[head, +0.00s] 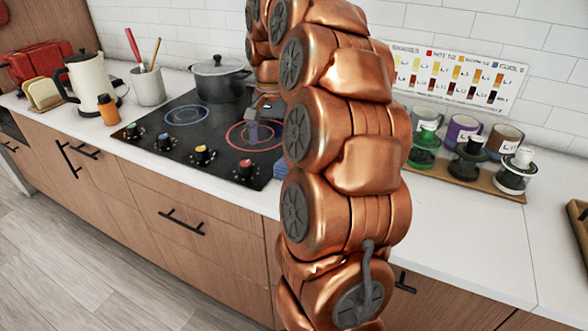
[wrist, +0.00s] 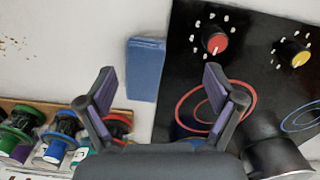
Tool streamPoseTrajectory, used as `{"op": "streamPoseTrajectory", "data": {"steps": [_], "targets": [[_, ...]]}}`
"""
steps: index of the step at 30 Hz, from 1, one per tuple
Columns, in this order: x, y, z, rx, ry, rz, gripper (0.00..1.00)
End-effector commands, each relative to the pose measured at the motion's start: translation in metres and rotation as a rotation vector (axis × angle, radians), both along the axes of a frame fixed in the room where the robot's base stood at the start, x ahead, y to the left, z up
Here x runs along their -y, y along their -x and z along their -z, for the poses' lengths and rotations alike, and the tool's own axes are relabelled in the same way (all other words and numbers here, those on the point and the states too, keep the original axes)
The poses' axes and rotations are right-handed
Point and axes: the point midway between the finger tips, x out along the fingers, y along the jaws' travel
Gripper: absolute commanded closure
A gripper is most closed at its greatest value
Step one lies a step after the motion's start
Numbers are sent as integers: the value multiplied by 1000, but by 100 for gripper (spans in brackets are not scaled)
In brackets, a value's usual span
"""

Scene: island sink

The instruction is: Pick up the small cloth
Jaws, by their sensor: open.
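A small blue cloth (wrist: 146,68) lies flat on the white counter beside the black cooktop, seen in the wrist view. In the head view only a bit of the blue cloth (head: 281,168) shows at the cooktop's right edge; my copper arm hides the rest. My gripper (wrist: 159,76) is open and empty, its two dark fingers with purple pads spread apart. In the wrist view the cloth lies beyond the fingertips, left of the middle of the gap, and apart from them. In the head view my arm mostly covers my gripper.
The cooktop (head: 188,135) has knobs, and a lidded pot (head: 220,80) stands at its back. A wooden tray (head: 478,178) holds mugs and colored jars at the right. A kettle (head: 92,84) and utensil pot (head: 148,88) stand left. The counter front right is clear.

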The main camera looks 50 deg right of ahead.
Motion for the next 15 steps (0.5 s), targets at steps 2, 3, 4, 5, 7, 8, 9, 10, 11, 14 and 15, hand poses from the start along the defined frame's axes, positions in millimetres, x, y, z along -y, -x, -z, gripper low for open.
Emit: {"op": "streamPoseTrajectory", "data": {"steps": [2,3,4,5,7,8,9,10,11,14,15], "targets": [[27,-2,7,4,4,84,8],[36,-1,8,4,4,118,8],[42,-1,9,3,5,139,8],[48,-1,9,4,7,157,8],[58,0,10,4,9,190,8],[60,0,11,4,9,199,8],[62,0,11,4,10,207,8],[63,0,12,4,10,211,8],[64,0,13,3,11,213,8],[64,0,19,4,12,213,8],[64,0,22,4,12,212,8]]}}
